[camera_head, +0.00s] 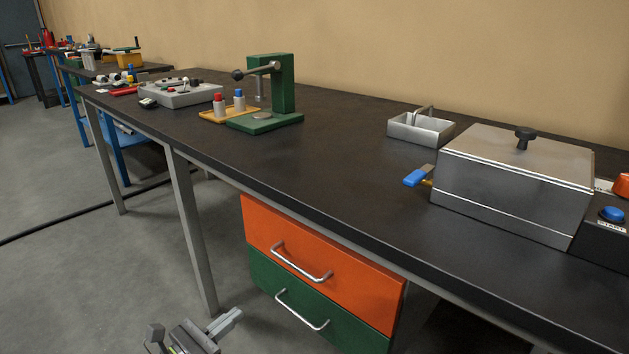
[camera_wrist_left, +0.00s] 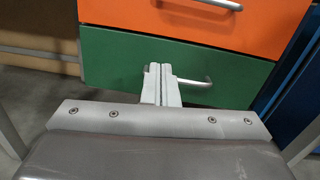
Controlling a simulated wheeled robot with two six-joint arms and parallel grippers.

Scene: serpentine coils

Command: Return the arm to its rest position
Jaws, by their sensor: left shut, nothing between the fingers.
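My left gripper (camera_head: 226,322) is low at the bottom of the head view, in front of the bench and left of the drawer unit. In the left wrist view its two pale fingers (camera_wrist_left: 161,82) are together with nothing between them. They overlap the view of the green drawer (camera_wrist_left: 120,70) and its metal handle (camera_wrist_left: 195,82). I cannot tell whether they touch it. The green drawer (camera_head: 345,331) and the orange drawer (camera_head: 330,285) above it both look shut. My right gripper is not in view.
The dark bench top (camera_head: 330,165) holds a green press (camera_head: 283,90), an open metal tray (camera_head: 420,130), a lidded metal box (camera_head: 515,180) with a blue-handled tool (camera_head: 415,178), and a blue button (camera_head: 612,214). A bench leg (camera_head: 192,230) stands near my left gripper. Open floor (camera_head: 80,270) lies at left.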

